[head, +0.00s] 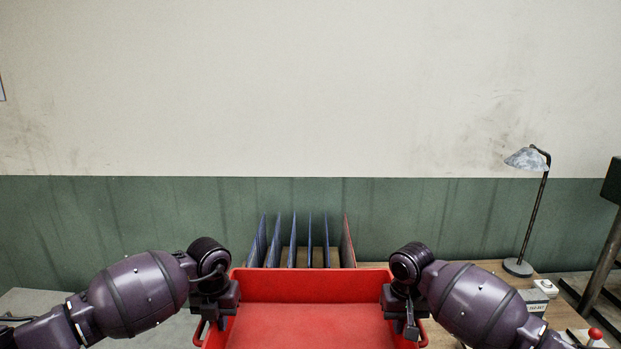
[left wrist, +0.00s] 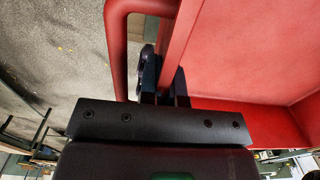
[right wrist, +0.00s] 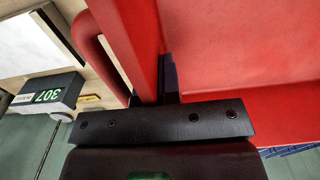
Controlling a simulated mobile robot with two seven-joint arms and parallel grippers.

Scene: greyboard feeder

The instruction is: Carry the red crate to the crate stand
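The red crate (head: 310,271) is in the bottom middle of the head view, open at the top, and its visible floor looks empty. My left gripper (head: 215,312) is at its left side and my right gripper (head: 408,318) at its right side. In the left wrist view, the left fingers (left wrist: 163,88) are closed about the crate's side wall (left wrist: 176,45) beside the handle. In the right wrist view, the right fingers (right wrist: 156,85) clasp the opposite wall (right wrist: 135,40). The crate's near end is cut off. I cannot make out a crate stand.
Behind the crate, a row of upright blue panels and one red panel (head: 348,243) stands on a wooden table (head: 480,266). A desk lamp (head: 518,266) and a small box with a display (right wrist: 45,95) are on the right. Grey floor (left wrist: 50,70) shows on the left.

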